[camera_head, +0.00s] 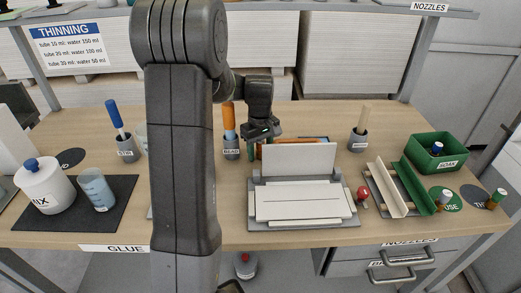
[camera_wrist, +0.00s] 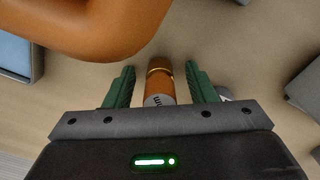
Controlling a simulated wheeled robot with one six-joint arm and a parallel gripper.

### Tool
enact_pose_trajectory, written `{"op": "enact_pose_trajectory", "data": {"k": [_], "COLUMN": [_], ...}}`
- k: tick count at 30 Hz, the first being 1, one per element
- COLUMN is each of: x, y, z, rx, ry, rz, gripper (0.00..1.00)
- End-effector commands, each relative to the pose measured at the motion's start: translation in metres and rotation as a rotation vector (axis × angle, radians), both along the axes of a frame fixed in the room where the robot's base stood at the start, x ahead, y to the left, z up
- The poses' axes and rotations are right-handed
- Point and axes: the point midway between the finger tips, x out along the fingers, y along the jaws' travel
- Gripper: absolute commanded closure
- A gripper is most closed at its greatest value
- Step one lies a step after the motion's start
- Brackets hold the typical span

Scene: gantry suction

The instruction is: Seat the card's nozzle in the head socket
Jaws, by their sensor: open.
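My gripper (camera_head: 257,150) is at the middle back of the bench, behind a raised white panel. In the wrist view its green fingers (camera_wrist: 161,75) are open on either side of a brown cylinder (camera_wrist: 160,85) with a brass-coloured band and a lettered grey end. Small gaps show between cylinder and fingers. Small nozzle-like pieces stand at the right: one on the green "USE" disc (camera_head: 446,197), one by the dark disc (camera_head: 495,199), and a blue-topped one (camera_head: 437,148) in the green "SOAK" box (camera_head: 415,150). I cannot make out the head socket. The blue-headed "THINNING" card (camera_head: 69,47) hangs at the back left.
A large orange-brown curved body (camera_wrist: 80,25) lies close ahead in the wrist view. A grey cup labelled "BEAD" (camera_head: 231,152) stands left of my gripper. The white press-like board (camera_head: 300,202), its red knob (camera_head: 363,193) and a green-white trough (camera_head: 405,188) occupy the front right.

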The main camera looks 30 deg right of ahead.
Motion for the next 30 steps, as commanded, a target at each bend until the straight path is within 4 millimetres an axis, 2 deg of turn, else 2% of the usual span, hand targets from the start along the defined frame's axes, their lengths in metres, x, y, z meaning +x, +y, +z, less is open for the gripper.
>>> {"op": "enact_pose_trajectory", "data": {"k": [4,9,12,19,22,30], "x": [0.0,0.0,0.0,0.0,0.001,0.001], "y": [0.0,0.0,0.0,0.0,0.0,-0.001], "z": [0.0,0.0,0.001,0.002,0.01,0.062], "rx": [0.0,0.0,0.0,-0.001,-0.002,-0.004], "ry": [0.0,0.0,0.0,-0.001,-0.002,-0.004], "rz": [0.0,0.0,0.0,0.0,0.0,0.0], "gripper": [0.5,0.83,1.0,1.0,1.0,1.0]}}
